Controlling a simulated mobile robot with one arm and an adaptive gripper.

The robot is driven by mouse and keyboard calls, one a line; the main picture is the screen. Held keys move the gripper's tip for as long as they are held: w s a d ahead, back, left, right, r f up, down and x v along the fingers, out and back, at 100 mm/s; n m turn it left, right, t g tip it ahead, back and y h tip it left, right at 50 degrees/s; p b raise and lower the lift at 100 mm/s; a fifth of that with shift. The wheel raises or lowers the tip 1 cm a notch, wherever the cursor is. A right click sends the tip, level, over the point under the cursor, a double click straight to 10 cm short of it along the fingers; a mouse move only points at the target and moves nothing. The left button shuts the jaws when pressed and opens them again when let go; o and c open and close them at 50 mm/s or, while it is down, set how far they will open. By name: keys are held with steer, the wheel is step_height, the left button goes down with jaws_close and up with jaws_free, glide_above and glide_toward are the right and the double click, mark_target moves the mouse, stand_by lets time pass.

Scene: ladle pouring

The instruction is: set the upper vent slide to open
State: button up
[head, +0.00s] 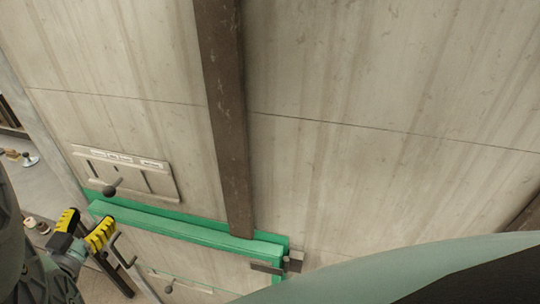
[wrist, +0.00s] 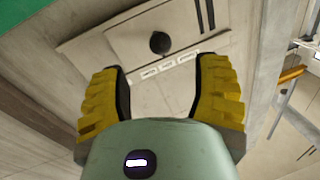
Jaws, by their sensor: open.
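The upper vent slide is a pale plate (head: 160,184) on the concrete wall, with small unreadable labels along its top edge. Its dark round knob (head: 111,190) sticks out near the plate's lower edge, left of the middle. In the wrist view the knob (wrist: 160,43) shows just beyond and between my fingers, apart from them, with the labels (wrist: 167,69) nearer. My gripper (head: 87,225) has yellow fingers, is open and empty, and appears below and left of the knob in the head view. It also shows in the wrist view (wrist: 161,75).
A green beam (head: 190,231) runs along the wall just below the plate. A lower plate with another dark knob (head: 168,289) is below it. A brown vertical post (head: 225,110) stands right of the upper plate. Small objects (head: 28,159) sit on a surface at far left.

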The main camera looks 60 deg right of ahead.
mark_target(107, 195)
steer(key=p+x, duration=0.1)
steer(key=x, duration=0.6)
steer(key=shift+w+d+p, duration=0.1)
steer(key=shift+d+p, duration=0.05)
steer(key=shift+p, duration=0.15)
steer(key=shift+w+d, duration=0.25)
steer(key=shift+d, duration=0.3)
steer(key=shift+o, duration=0.2)
steer(key=shift+a, duration=0.1)
jaws_close()
